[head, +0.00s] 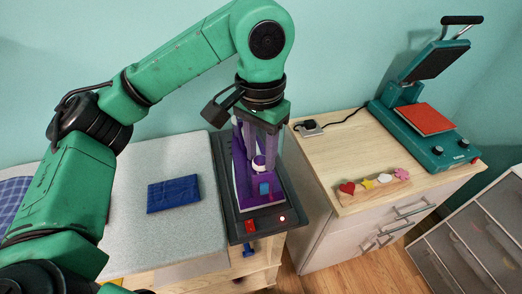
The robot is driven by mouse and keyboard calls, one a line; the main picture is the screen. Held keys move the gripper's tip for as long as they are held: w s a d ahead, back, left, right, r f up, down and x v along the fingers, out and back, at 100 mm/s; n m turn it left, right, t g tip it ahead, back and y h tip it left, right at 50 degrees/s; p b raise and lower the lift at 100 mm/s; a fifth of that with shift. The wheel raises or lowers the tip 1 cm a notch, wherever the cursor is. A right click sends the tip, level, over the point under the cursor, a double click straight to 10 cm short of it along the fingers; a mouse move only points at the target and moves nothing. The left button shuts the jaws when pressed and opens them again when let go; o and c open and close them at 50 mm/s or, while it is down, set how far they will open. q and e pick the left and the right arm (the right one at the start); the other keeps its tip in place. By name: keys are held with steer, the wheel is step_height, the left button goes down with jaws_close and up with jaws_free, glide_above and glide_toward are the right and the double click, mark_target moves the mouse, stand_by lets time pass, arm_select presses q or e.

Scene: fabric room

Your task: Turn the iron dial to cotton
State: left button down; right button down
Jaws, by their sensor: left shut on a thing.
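The purple iron (260,203) rests on a dark station (290,200) just right of the grey pad. A pale round dial (258,163) shows on top of the iron, with a blue button (264,188) in front of it. My left gripper (259,158) points down from above with its fingers at the dial and is shut on it. The fingers hide part of the dial and the back of the iron. The dial's markings are too small to read. My right gripper is not in view.
A folded blue cloth (174,194) lies on the grey ironing pad (205,235). The station has a red switch (250,226) and a small lit lamp (282,218). To the right, a wooden cabinet top (325,160) carries a heat press (425,125) and a board of colourful shapes (373,186).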

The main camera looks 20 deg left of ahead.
mark_target(261, 160)
arm_select(q)
steer(key=shift+c, duration=2.2)
jaws_free()
steer(key=shift+r, duration=0.1)
step_height(261, 160, up, 14)
steer(key=p, duration=0.4)
steer(key=shift+r, duration=0.15)
